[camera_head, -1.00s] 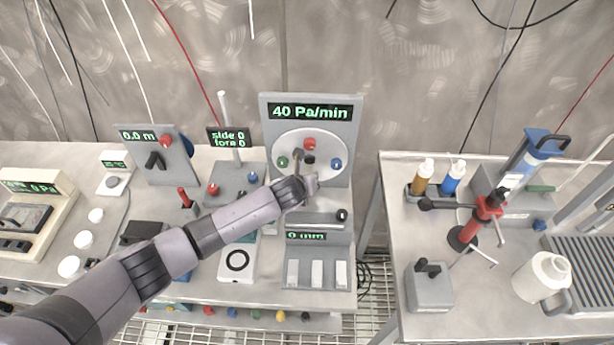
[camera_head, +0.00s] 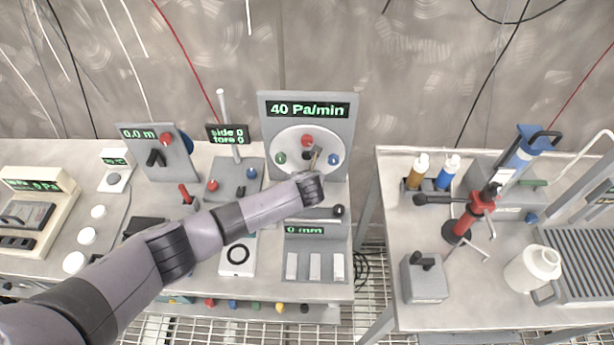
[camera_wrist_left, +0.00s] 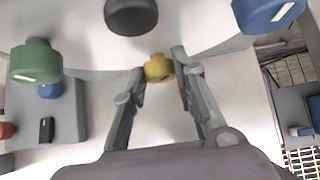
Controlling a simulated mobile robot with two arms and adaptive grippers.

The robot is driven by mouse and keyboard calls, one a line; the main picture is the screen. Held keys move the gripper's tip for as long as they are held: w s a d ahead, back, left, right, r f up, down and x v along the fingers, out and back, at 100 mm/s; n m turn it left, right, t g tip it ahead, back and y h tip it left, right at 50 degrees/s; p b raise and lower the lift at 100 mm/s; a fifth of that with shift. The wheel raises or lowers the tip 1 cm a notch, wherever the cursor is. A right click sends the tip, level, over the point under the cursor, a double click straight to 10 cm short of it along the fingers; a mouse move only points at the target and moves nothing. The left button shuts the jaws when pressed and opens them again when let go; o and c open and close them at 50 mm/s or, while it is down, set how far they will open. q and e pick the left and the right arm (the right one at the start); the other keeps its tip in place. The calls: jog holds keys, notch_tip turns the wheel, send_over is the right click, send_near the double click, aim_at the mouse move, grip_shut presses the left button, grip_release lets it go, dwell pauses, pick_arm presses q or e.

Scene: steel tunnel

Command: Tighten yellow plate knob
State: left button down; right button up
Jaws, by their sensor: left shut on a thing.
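The yellow knob (camera_wrist_left: 159,67) shows in the left wrist view, on the underside of the round plate's picture area. My left gripper (camera_wrist_left: 160,72) is shut on it, with one finger on each side. The plate also carries a red knob (camera_head: 307,140), a green knob (camera_head: 280,158), a blue knob (camera_head: 334,159) and a black centre knob (camera_wrist_left: 131,14). My right gripper is not in view.
Below the plate stand a "0 mm" unit (camera_head: 303,230) with white keys and a black knob (camera_head: 338,210). To the left are a control box (camera_head: 240,185) and lever panel (camera_head: 160,150).

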pick_arm(q)
jog(key=c, duration=1.3)
grip_release()
jog(key=v, duration=1.2)
jog(key=shift+a, duration=0.1)
